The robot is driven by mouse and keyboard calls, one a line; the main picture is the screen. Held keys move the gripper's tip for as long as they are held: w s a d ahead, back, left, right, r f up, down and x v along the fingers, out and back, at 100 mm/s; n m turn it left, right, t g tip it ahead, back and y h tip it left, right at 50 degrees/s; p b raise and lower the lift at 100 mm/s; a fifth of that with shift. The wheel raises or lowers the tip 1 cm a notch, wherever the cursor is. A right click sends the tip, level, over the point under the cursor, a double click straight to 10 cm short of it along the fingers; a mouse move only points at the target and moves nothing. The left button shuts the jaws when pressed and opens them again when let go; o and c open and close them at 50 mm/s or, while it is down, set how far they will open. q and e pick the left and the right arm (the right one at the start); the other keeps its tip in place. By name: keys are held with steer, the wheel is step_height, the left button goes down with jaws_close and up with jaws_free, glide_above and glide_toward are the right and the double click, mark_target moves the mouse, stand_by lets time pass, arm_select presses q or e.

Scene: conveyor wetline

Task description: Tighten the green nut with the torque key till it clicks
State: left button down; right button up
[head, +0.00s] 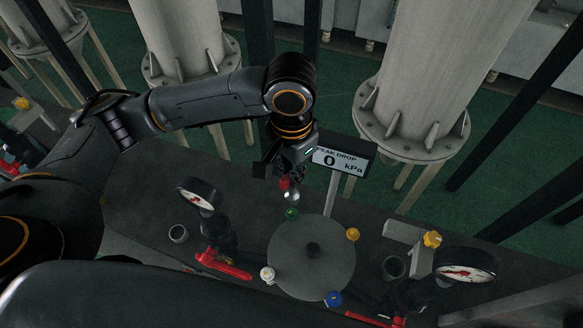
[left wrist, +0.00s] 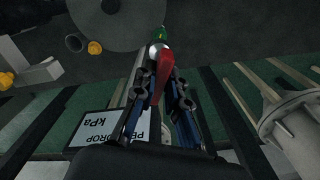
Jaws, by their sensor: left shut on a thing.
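My left gripper (head: 287,172) hangs over the far edge of the round grey plate (head: 313,270), pointing down. It is shut on the torque key (head: 291,195), which has a red part and a bright metal end. The key also shows in the left wrist view (left wrist: 164,70), between the fingers (left wrist: 163,92). The green nut (head: 291,213) sits at the plate's far edge, just below the key's metal end. It also shows in the left wrist view (left wrist: 158,39), directly beyond that end. I cannot tell whether they touch. My right gripper is not in view.
Yellow (head: 352,234), white (head: 267,273) and blue (head: 333,299) nuts sit around the plate. A display reading 0 kPa (head: 341,160) stands close beside my left gripper. Gauges (head: 198,194) (head: 467,266) with red-handled valves flank the plate. Large pipe columns (head: 419,90) stand behind.

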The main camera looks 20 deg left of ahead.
mark_target(291, 193)
arm_select(q)
steer(key=shift+r+p, duration=0.2)
steer(key=shift+p, duration=0.15)
steer(key=shift+s+f, duration=0.1)
steer(key=shift+f, duration=2.7)
steer(key=shift+p, duration=0.4)
steer(key=shift+f, duration=1.15)
